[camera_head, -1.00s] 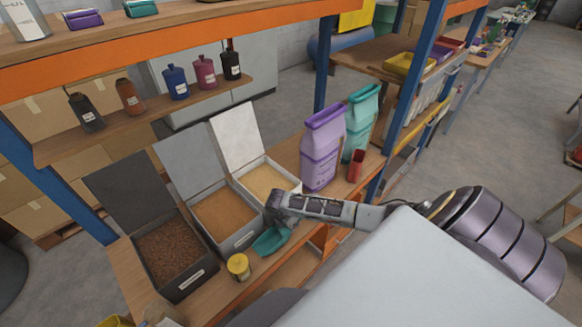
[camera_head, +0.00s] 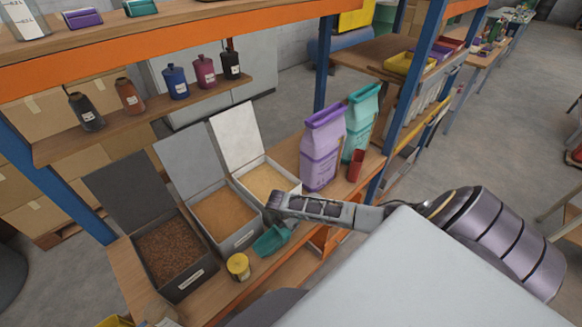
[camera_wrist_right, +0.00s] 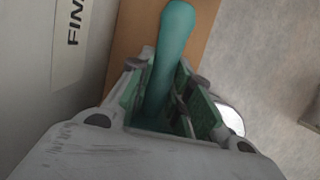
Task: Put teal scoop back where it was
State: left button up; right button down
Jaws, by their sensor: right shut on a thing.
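The teal scoop (camera_head: 271,241) is at the front edge of the wooden shelf, in front of the bins. My right gripper (camera_head: 279,221) is shut on its handle; I cannot tell whether the scoop touches the shelf. The right wrist view shows the teal handle (camera_wrist_right: 172,60) between the two fingers of my right gripper (camera_wrist_right: 165,95). A bin wall with a partly readable label is close on the left there. The scoop's bowl is hidden in that view. My left gripper is not in view.
Three open bins hold brown (camera_head: 168,250), tan (camera_head: 224,212) and pale (camera_head: 266,182) material. A blue post (camera_head: 380,175) bounds the shelf.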

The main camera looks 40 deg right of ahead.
jog(key=shift+f, duration=0.3)
jog(key=c, duration=1.2)
grip_release()
jog(key=shift+r, duration=0.1)
jog(key=shift+v, duration=5.9)
